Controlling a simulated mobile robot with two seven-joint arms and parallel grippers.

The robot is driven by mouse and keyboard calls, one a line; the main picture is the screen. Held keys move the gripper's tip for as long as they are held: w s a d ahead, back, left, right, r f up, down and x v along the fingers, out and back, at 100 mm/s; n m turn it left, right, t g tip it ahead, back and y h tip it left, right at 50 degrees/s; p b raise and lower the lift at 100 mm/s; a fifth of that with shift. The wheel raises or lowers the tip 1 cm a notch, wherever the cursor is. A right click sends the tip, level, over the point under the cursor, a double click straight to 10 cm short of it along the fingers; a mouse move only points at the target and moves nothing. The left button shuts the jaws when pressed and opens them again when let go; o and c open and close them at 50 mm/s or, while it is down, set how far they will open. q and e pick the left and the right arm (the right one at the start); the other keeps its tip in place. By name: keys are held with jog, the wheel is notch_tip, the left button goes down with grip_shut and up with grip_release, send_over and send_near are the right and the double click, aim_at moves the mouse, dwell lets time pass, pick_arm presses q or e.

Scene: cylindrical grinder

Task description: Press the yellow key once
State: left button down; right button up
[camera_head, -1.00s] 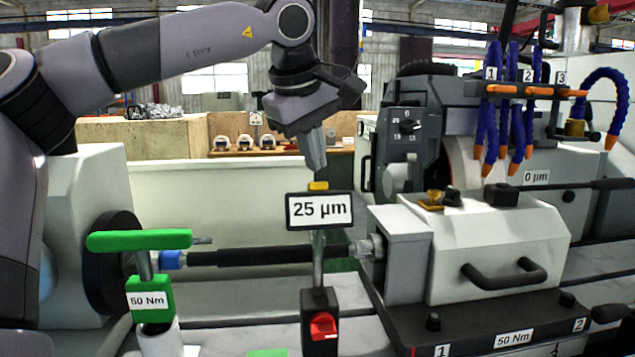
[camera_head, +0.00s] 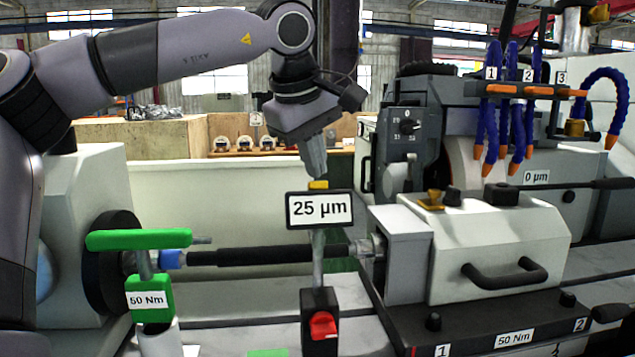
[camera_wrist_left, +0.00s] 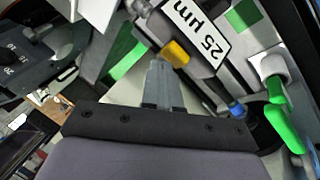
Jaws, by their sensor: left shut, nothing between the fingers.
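The yellow key (camera_head: 318,185) sits on the top edge of a black gauge box whose display (camera_head: 319,209) reads 25 µm. The key also shows in the left wrist view (camera_wrist_left: 175,53), close beside the fingertips. My left gripper (camera_head: 318,172) points down just above the key, with its fingers together and nothing between them. In the left wrist view the closed fingers (camera_wrist_left: 158,68) end right by the key. I cannot tell whether the tips touch it. My right gripper is not in view.
The gauge stands on a post with a black base and red knob (camera_head: 322,325). A green torque handle (camera_head: 138,239) is at left. The white tailstock (camera_head: 500,240) is at right. A dark bar (camera_head: 265,257) runs behind the post.

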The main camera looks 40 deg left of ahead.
pick_arm(q)
jog(key=shift+s+d+f, duration=0.1)
jog(key=shift+f, duration=0.15)
dwell(0.4)
jog(key=shift+r, duration=0.1)
jog(key=shift+w+a+r+p, duration=0.2)
jog(key=shift+a+r+p, duration=0.1)
jog(key=shift+r+p, duration=0.65)
jog(key=shift+f, duration=0.25)
jog(key=r, duration=0.1)
jog(key=a+r, duration=0.1)
jog(key=r, duration=0.1)
jog(key=w+r, duration=0.1)
jog(key=shift+w+a+r+p, duration=0.1)
jog(key=shift+a+r+p, duration=0.1)
jog(key=shift+r+p, duration=0.15)
dwell(0.5)
